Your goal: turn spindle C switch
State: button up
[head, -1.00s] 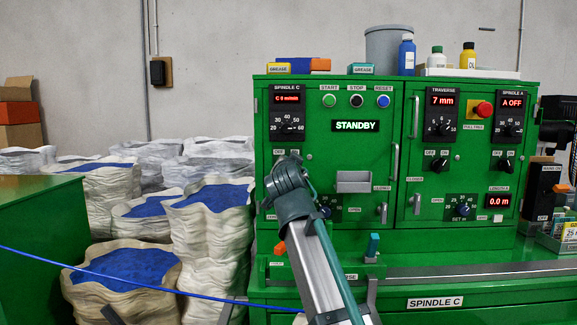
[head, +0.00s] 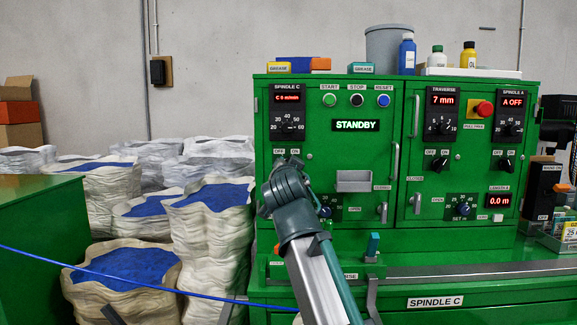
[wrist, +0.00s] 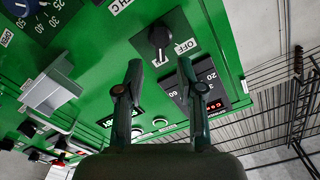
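The spindle C switch (wrist: 160,38) is a black rotary knob on the green panel, with an OFF label (wrist: 186,46) beside it in the wrist view. A pale mark shows on the knob. My gripper (wrist: 160,64) is open, its two dark fingers apart with nothing between them. The knob appears beyond the fingertips, roughly centred on the gap. I cannot tell whether they touch it. In the head view, my gripper (head: 286,172) is at the panel under the spindle C OFF and ON labels (head: 287,152) and hides the switch.
The spindle C display and speed dial (head: 288,112) sit above the switch. The green STANDBY sign (head: 355,125) is lit. A grey tray (head: 354,181) juts out to the right of my gripper.

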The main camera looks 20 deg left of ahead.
jog(key=v, duration=0.6)
dwell(0.3)
